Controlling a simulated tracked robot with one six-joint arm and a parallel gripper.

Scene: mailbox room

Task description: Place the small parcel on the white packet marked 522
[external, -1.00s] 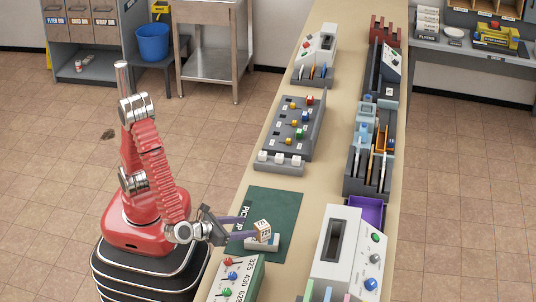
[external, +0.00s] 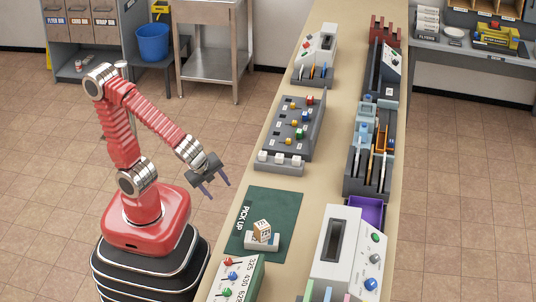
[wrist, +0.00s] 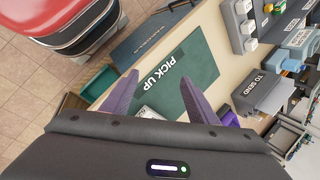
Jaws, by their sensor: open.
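The small parcel (external: 262,228), a light brown cube with dark print, rests on top of the white packet (external: 262,243). The packet lies on the green PICK UP mat (external: 283,207); its number cannot be read here. My gripper (external: 216,191) is open and empty, raised to the left of the counter, up and left of the parcel and apart from it. In the wrist view my two purple fingers (wrist: 161,97) are spread with nothing between them over the mat (wrist: 183,65). A small piece of the white packet (wrist: 148,112) shows between them; the parcel is not clearly seen there.
A panel with coloured levers (external: 230,277) stands at the mat's near side. A grey rack with small coloured knobs and white cubes (external: 290,130) stands beyond it. A white machine (external: 338,250) and a purple bin (external: 368,211) are to the right.

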